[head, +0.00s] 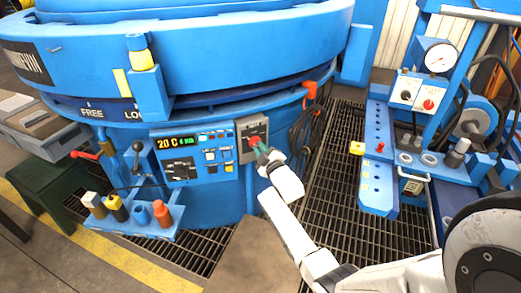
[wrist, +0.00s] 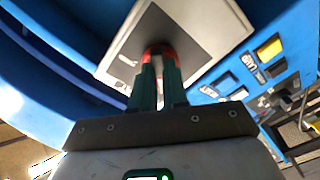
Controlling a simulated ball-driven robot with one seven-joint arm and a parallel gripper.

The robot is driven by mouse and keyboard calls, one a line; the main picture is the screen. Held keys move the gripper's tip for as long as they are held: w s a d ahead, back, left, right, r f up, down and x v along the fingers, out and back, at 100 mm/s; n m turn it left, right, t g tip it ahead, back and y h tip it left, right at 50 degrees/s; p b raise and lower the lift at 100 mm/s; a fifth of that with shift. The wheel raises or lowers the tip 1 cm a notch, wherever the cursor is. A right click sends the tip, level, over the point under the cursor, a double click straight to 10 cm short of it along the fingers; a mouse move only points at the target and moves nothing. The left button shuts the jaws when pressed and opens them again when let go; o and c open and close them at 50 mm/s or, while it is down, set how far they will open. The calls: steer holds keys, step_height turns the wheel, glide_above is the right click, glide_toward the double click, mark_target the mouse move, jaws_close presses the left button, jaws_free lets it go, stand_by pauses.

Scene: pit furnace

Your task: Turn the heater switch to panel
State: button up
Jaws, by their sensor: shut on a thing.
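The heater switch is a red knob (head: 255,141) on a grey switch box (head: 244,128) at the right of the furnace's control panel. In the wrist view the red knob (wrist: 160,50) sits on a dark plate on the grey box (wrist: 207,22). My gripper (head: 262,147) has its green fingers closed on the knob from the front. The fingers (wrist: 158,75) cover most of the knob, so its pointing direction cannot be told. Small markings on the plate are too blurred to read.
The control panel (head: 172,143) with a lit "20 C" display is left of the box. A tray (head: 128,232) with several bottles stands lower left. An orange hook and dark hoses (head: 303,130) hang right. A blue test stand (head: 378,165) stands farther right. Grating (head: 332,205) lies between.

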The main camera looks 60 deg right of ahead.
steer(key=shift+m, duration=0.3)
jaws_close()
steer(key=m+p, duration=0.2)
steer(key=m, duration=0.6)
steer(key=shift+a+m+p, duration=0.1)
steer(key=shift+m+p, duration=0.3)
steer(key=shift+m, duration=0.3)
steer(key=shift+f, duration=0.1)
steer(key=o, duration=0.7)
jaws_free()
steer(key=shift+c, duration=0.2)
steer(key=p+v, duration=0.3)
steer(key=v, duration=0.7)
steer(key=shift+s+a+p, duration=0.25)
steer(key=shift+a+p, duration=0.05)
steer(key=shift+p, duration=0.05)
